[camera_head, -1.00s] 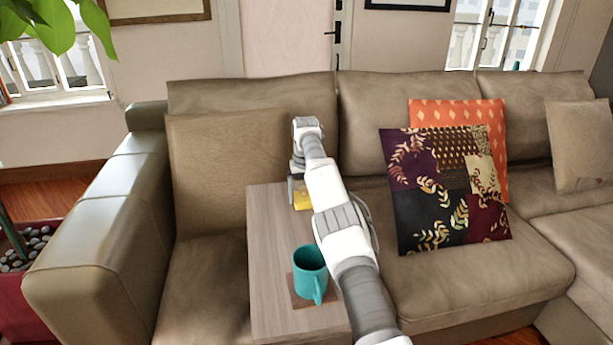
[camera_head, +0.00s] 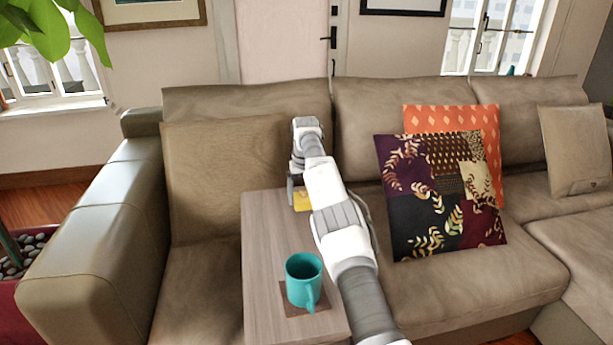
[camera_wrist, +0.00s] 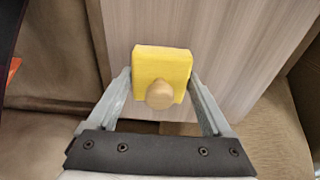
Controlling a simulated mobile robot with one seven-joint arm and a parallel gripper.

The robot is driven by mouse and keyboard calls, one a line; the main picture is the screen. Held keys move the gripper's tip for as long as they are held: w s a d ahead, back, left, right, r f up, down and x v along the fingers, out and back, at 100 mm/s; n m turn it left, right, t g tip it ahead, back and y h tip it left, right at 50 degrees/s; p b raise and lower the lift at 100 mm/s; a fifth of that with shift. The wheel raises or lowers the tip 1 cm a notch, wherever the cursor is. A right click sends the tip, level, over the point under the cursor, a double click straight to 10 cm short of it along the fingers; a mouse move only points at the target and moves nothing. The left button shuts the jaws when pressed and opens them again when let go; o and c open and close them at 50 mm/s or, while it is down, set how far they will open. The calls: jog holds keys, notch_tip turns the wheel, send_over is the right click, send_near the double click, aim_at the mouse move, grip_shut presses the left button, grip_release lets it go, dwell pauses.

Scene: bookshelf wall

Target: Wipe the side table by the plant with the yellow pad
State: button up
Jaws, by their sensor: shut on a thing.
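The side table (camera_head: 263,235) has a grey-brown wood top and stands in front of the sofa seat. My gripper (camera_head: 296,197) is over its far end, mostly hidden behind my arm. In the wrist view my gripper (camera_wrist: 163,92) is shut on the yellow pad (camera_wrist: 150,62), which has a round tan knob. The yellow pad also shows low at the table's far end in the head view (camera_head: 302,200). It is at or close to the tabletop; I cannot tell whether it touches.
A teal mug (camera_head: 303,281) stands on a brown square coaster (camera_head: 290,306) at the table's near end. The sofa (camera_head: 455,275) surrounds the table, with patterned cushions (camera_head: 440,195) at right. Plant leaves (camera_head: 55,35) hang at upper left. The table's left middle is clear.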

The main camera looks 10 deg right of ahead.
jog(key=shift+r+p, duration=1.85)
jog(key=shift+r, duration=1.15)
